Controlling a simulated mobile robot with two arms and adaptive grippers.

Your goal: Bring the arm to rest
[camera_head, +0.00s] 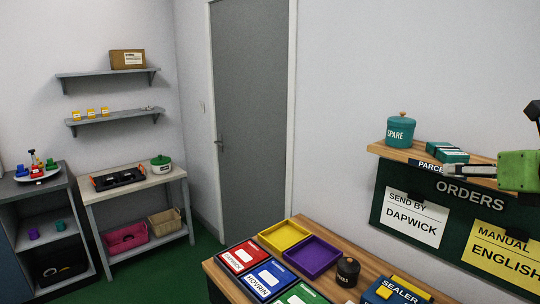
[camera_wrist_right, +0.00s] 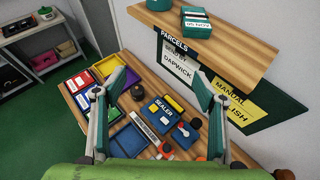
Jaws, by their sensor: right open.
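My right arm comes in from the right edge of the head view, with its green gripper (camera_head: 455,171) in front of the wall shelf and the ORDERS board. In the right wrist view the two fingers of the same gripper (camera_wrist_right: 158,92) stand wide apart with nothing between them. Beyond and below them is the wooden worktable (camera_wrist_right: 90,78). My left gripper shows in neither view.
The wall shelf (camera_head: 400,153) holds a teal SPARE jar (camera_head: 400,130) and teal boxes (camera_head: 446,151) close to my gripper. Coloured trays, a dark jar (camera_head: 347,271) and a blue SEALER box (camera_head: 385,292) stand on the worktable. Green floor (camera_head: 206,245) lies clear before the door.

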